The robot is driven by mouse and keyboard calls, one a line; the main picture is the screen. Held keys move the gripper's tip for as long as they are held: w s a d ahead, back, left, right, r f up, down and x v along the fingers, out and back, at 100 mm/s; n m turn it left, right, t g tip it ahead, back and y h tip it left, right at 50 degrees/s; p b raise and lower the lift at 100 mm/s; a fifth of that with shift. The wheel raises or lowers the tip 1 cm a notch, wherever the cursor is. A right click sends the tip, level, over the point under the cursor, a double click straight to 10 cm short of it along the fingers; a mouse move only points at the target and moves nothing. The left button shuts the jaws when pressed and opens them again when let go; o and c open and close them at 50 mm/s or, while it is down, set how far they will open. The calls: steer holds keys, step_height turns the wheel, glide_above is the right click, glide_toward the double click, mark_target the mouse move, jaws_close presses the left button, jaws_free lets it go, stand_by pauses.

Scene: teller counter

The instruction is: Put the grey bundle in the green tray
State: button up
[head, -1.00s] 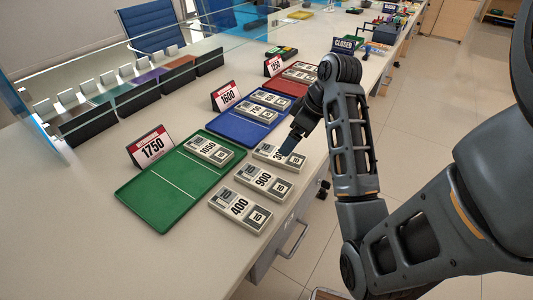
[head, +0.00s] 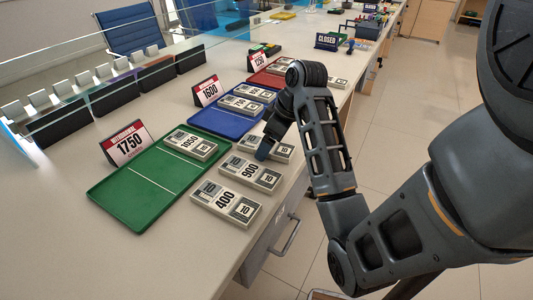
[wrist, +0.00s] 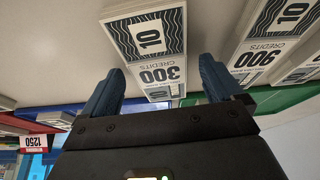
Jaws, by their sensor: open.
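Several grey-white bundles with number labels are in view, all much alike. The 300 bundle (head: 284,154) lies on the counter, partly hidden behind my gripper (head: 263,151) in the head view. In the wrist view the 300 bundle (wrist: 158,35) is ahead of my open gripper (wrist: 160,85), its near end lined up between the fingers; I cannot tell whether they touch it. The 900 bundle (head: 249,172) and 400 bundle (head: 225,203) lie nearer on the counter. The green tray (head: 140,205) holds a 1050 bundle (head: 190,144) at its far end; its near half is empty.
A red-and-white 1750 sign (head: 127,143) stands behind the green tray. The blue tray (head: 215,121) and red tray (head: 268,78) with bundles lie farther along. The 900 bundle (wrist: 265,45) is close beside my gripper in the wrist view. The counter's front edge is near the bundles.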

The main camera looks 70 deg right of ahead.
steer(key=shift+f, duration=0.1)
steer(key=shift+c, duration=0.2)
steer(key=c, duration=1.2)
steer(key=shift+c, duration=0.2)
